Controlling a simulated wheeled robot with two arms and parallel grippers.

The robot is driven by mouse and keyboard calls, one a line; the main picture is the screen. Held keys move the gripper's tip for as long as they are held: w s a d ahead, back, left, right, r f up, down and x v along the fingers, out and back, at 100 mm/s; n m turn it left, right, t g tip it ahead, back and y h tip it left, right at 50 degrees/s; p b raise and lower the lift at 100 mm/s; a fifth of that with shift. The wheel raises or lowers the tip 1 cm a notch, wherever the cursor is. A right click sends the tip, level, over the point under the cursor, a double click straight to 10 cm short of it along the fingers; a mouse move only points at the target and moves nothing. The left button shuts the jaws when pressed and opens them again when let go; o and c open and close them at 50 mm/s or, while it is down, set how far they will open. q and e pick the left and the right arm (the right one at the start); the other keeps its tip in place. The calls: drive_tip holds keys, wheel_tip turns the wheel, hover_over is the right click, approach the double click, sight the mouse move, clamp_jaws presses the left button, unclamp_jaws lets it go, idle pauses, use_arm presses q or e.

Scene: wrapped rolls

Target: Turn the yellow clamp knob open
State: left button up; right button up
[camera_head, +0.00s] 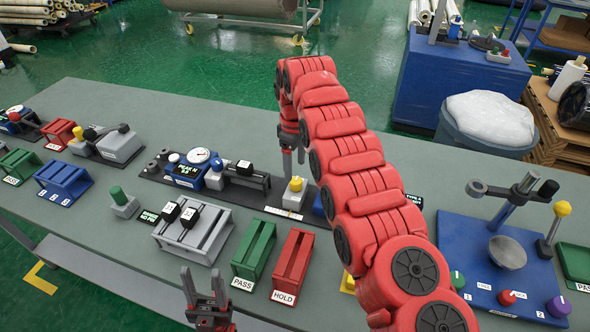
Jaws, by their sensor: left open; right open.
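A yellow knob (296,183) sits on a pale block on the grey bench, with a white label strip in front of it. My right gripper (293,168) points down just above this knob, its fingers parted and nothing seen between them. I cannot tell whether the fingertips touch the knob. My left gripper (204,288) is open and empty at the bottom of the view, in front of the bench's near edge. Another yellow knob (562,208) tops a dark post at the right, and a further one (78,133) is at the left.
A blue gauge unit (187,172) stands left of the knob. Green PASS (254,248) and red HOLD (293,258) trays lie in front of it. A grey twin-slot fixture (192,230) is left of them. My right arm hides part of the bench behind it.

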sight(295, 180)
wheel_tip(295, 180, up, 13)
drive_tip(key=p, duration=1.1)
drive_tip(key=shift+f, duration=0.15)
